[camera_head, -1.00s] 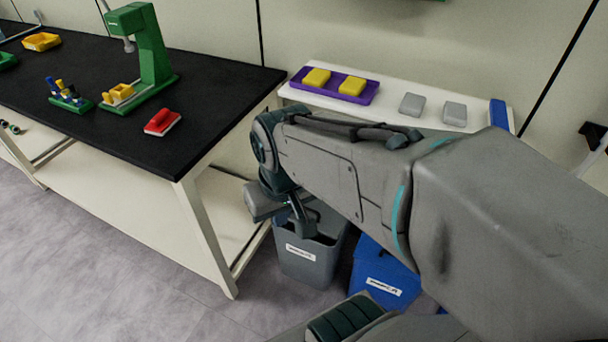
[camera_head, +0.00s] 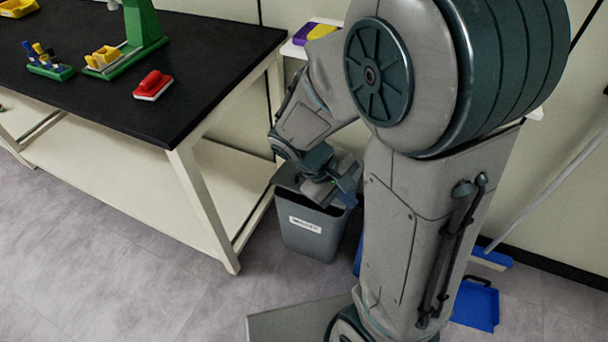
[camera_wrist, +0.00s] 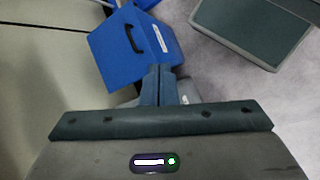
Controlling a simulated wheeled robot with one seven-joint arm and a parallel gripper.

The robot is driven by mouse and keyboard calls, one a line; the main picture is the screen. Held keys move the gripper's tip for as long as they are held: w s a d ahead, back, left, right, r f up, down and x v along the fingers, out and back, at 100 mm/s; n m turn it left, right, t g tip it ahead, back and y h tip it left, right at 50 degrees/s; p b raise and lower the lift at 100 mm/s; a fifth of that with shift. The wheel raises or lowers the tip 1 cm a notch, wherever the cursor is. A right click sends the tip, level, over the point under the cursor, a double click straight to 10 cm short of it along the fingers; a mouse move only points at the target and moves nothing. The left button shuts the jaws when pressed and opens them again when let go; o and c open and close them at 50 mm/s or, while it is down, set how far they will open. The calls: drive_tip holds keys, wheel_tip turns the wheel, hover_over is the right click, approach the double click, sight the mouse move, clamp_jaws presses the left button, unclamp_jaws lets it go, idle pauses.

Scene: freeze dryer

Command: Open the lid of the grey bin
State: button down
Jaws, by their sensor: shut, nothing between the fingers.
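The grey bin (camera_head: 304,238) stands on the floor beside the black-topped table, with a white label on its front. A dark gap shows at its top; my arm and gripper hide much of the rim, and I cannot tell how the lid lies. My gripper (camera_head: 338,190) is over the top right of the bin; I cannot tell whether it touches. In the wrist view my gripper (camera_wrist: 162,80) has its fingers together with nothing between them. A small grey part with a white mark (camera_wrist: 186,92) shows just behind the fingers, perhaps the grey bin.
A blue bin (camera_wrist: 135,48) with a dark handle stands close by. The black-topped table (camera_head: 150,90) and its leg are left of the grey bin. A blue dustpan (camera_head: 476,305) lies at the right. The floor in front (camera_head: 170,270) is clear.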

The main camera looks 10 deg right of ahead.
drive_tip(key=w+a+f+n+t+h+b, duration=0.25)
drive_tip(key=w+f+n+t+b, duration=0.2)
drive_tip(key=f+n, duration=0.4)
drive_tip(key=w+a+f+n+t+h+b, duration=0.1)
drive_tip(key=w+a+f+n+t+b, duration=0.2)
drive_tip(key=w+f+n+t, duration=0.45)
drive_tip(key=w+a+f+n+t+h+b, duration=0.1)
drive_tip(key=w+a+f+n+t+b, duration=0.25)
drive_tip(key=f+n, duration=0.55)
drive_tip(key=w+d, duration=0.2)
drive_tip(key=w+d+f+m+b, duration=0.1)
drive_tip(key=w+d, duration=0.1)
drive_tip(key=w+d+m+b, duration=0.1)
drive_tip(key=w, duration=0.2)
drive_tip(key=shift+d+f+t, duration=0.35)
drive_tip(key=shift+d, duration=0.05)
drive_tip(key=shift+r, duration=0.1)
drive_tip(key=shift+w+d+r+p, duration=0.1)
drive_tip(key=shift+r+p, duration=0.25)
drive_tip(key=shift+p, duration=0.3)
drive_tip(key=shift+w+d+r+p, duration=0.1)
drive_tip(key=shift+r+p, duration=0.25)
drive_tip(key=shift+p, duration=0.25)
